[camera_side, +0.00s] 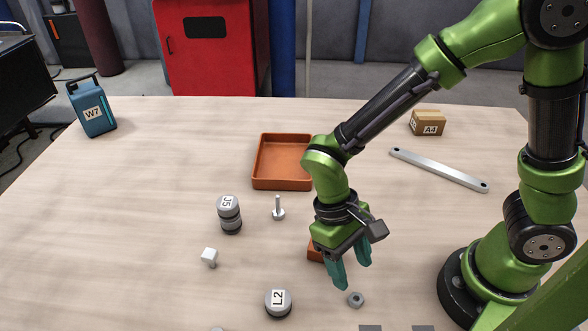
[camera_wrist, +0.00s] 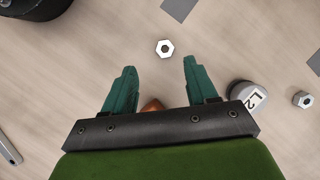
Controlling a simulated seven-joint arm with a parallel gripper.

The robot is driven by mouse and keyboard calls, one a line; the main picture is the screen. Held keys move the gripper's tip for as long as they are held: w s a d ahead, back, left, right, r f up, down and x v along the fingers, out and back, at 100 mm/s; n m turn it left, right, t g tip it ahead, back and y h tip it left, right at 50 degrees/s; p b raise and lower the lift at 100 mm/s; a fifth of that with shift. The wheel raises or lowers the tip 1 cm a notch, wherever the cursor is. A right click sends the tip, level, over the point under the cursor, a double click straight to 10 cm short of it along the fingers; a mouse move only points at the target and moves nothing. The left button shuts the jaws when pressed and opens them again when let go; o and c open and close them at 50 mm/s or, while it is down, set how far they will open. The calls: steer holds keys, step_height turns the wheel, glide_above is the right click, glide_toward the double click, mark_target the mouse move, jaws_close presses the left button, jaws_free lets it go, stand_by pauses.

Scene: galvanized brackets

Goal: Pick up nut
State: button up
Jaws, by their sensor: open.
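A small grey hex nut (camera_side: 356,299) lies flat on the wooden table near the front edge of the side view. In the wrist view the nut (camera_wrist: 165,49) sits ahead of the fingertips, roughly in line with the gap between them. My gripper (camera_side: 351,275) is open and empty, with teal fingers pointing down. It is above the table, a little behind the nut in the side view and apart from it. Both fingers also show in the wrist view (camera_wrist: 159,65).
A cylinder marked L2 (camera_side: 278,303) stands left of the nut. An orange block (camera_side: 315,252) is partly hidden behind my gripper. A cylinder marked J5 (camera_side: 229,213), a bolt (camera_side: 278,210) and an orange tray (camera_side: 283,185) are farther back. A metal bar (camera_side: 438,170) lies right.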

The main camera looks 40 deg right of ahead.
mark_target(352, 294)
steer(key=shift+a+x, duration=0.15)
steer(key=shift+x, duration=1.3)
steer(key=shift+a+x, duration=0.2)
steer(key=shift+x, duration=1.2)
jaws_close()
